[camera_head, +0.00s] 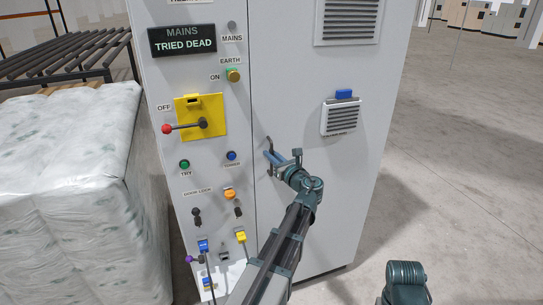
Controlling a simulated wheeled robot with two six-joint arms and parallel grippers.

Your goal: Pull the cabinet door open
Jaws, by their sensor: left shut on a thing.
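The grey cabinet (210,15) stands upright in the middle of the view. Its door (290,90) is the plain panel right of a thin vertical seam, and it looks flush with the control panel. A slim door handle (268,141) sits near the seam, partly hidden by my left gripper (272,157). That gripper is shut on the handle, with its arm reaching up from the bottom of the view. At the bottom right only a dark part of my right arm (405,285) shows; its gripper is out of view.
The control panel has a red-knobbed lever (168,129) pointing left at OFF, a display (182,40) reading "MAINS TRIED DEAD", and several buttons and keys. A wrapped pallet load (65,190) stands close on the left. The floor (450,170) on the right is clear.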

